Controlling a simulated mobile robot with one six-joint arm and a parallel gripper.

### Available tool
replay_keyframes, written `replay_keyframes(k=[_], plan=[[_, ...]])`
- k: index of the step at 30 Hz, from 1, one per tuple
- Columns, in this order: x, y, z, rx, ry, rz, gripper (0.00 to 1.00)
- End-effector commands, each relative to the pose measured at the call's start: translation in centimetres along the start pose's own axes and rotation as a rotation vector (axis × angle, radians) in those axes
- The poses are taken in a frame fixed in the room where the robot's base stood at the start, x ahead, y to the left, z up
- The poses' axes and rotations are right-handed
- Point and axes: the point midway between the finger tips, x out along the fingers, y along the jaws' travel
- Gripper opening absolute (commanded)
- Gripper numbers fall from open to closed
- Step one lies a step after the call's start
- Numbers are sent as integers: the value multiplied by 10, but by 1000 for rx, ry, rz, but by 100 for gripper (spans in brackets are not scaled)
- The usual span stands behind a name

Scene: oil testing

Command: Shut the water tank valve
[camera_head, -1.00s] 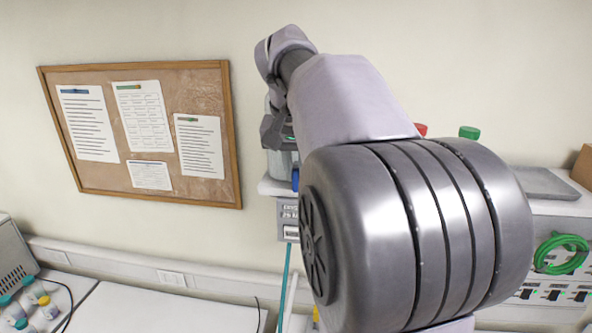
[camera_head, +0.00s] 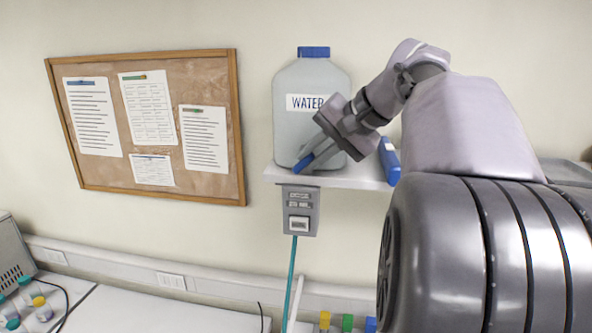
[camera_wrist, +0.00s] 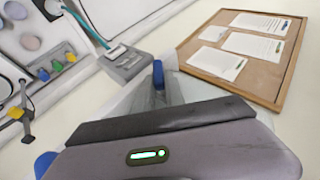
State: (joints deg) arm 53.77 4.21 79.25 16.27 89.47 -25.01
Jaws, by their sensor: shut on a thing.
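The grey water tank (camera_head: 288,125), with a blue cap and a "WATER" label, stands upright on a wall shelf. Its blue valve handle (camera_head: 302,164) is low on the front, at the tips of my gripper (camera_head: 311,156). My gripper reaches in from the right, across the tank's front, and is shut on the blue valve handle. In the wrist view the blue handle (camera_wrist: 158,72) shows at the end of my gripper's fingers (camera_wrist: 160,90). The fingers hide part of the valve, so its exact angle is hard to tell.
A grey box (camera_head: 299,211) with a teal hose (camera_head: 290,275) hangs under the shelf (camera_head: 358,180). Another blue object (camera_head: 389,160) is at the shelf's right end. A cork board (camera_head: 213,90) hangs at left. The white bench (camera_head: 170,312) below is partly clear.

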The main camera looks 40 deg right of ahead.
Motion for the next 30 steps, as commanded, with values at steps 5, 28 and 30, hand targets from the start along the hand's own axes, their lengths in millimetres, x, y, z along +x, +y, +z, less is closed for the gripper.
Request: replay_keyframes(k=[5, 28, 30], plan=[[5, 11, 2, 65, 3, -154, 0], [10, 20, 4, 287, 0, -694, 0], [9, 20, 4, 297, -1, -717, 0]])
